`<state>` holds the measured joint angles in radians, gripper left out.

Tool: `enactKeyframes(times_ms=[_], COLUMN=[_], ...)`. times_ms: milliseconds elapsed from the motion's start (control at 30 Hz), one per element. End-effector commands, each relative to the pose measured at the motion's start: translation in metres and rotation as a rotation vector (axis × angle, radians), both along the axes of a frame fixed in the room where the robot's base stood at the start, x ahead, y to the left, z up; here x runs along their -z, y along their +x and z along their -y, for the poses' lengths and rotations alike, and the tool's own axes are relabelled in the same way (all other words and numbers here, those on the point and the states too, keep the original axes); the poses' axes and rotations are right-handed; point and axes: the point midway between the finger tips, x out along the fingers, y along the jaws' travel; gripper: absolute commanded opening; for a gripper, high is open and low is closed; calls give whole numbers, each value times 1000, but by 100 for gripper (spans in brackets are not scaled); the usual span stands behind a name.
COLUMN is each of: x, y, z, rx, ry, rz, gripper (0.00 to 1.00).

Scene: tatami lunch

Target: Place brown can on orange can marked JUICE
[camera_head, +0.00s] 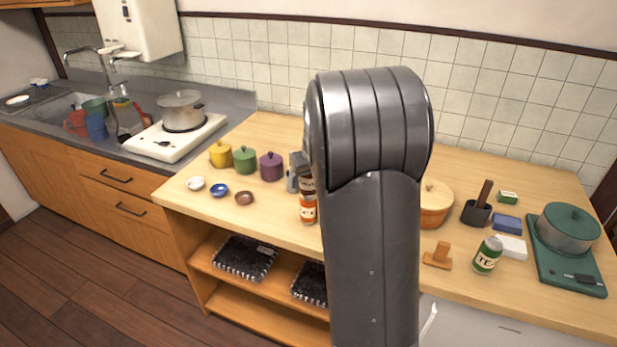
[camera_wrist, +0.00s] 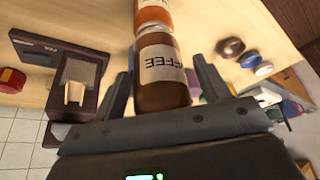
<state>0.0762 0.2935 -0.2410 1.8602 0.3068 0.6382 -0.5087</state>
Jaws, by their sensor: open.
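The brown can marked COFFEE (camera_wrist: 164,82) stands upright on top of the orange can (camera_wrist: 153,12), end to end with it as far as I can see. In the head view the brown can (camera_head: 307,184) shows just above the orange can (camera_head: 308,211), near the counter's front edge, both partly hidden by my arm. My gripper (camera_wrist: 160,70) is open, with one finger on each side of the brown can. In the head view only a bit of my gripper (camera_head: 296,172) shows to the left of my arm.
Yellow (camera_head: 220,154), green (camera_head: 244,159) and purple (camera_head: 271,166) pots stand to the left on the counter, with small bowls (camera_head: 219,190) before them. To the right are an orange pot (camera_head: 435,204), a wooden stamp-like block (camera_head: 438,256) and a green tea can (camera_head: 487,255).

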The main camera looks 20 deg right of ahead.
Motion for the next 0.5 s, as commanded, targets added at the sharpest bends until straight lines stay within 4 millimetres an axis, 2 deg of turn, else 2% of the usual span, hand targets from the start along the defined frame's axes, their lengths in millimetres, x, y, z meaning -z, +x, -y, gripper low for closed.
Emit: enactKeyframes(times_ms=[267,500], x=[-8,-51], y=[-1,-19], z=[0,0], rx=[1,0], ry=[0,0], rz=[3,5], gripper=[69,69])
